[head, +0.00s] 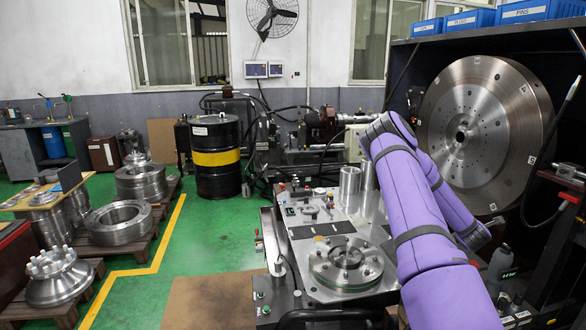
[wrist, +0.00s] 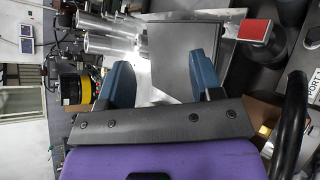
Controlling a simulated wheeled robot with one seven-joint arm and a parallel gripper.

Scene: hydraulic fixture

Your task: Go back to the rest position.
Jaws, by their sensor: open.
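My gripper (wrist: 162,78) shows in the wrist view with its two blue fingers spread wide apart. Nothing is gripped between them; a grey flat surface lies beyond the gap. In the head view my purple arm reaches over the right side of the work table (head: 305,252) and bends back down. The gripper itself is hidden behind the arm there. Upright metal cylinders (head: 348,189) stand on the table beside the arm, and shiny cylinders (wrist: 112,35) also show at the upper left of the wrist view.
A large drilled steel disc (head: 462,135) stands close behind my arm. A round flange plate (head: 345,265) lies on the table's front. A red-topped post (wrist: 254,30) and a black hose (wrist: 293,125) are right of the fingers. Green floor (head: 215,235) is open at left.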

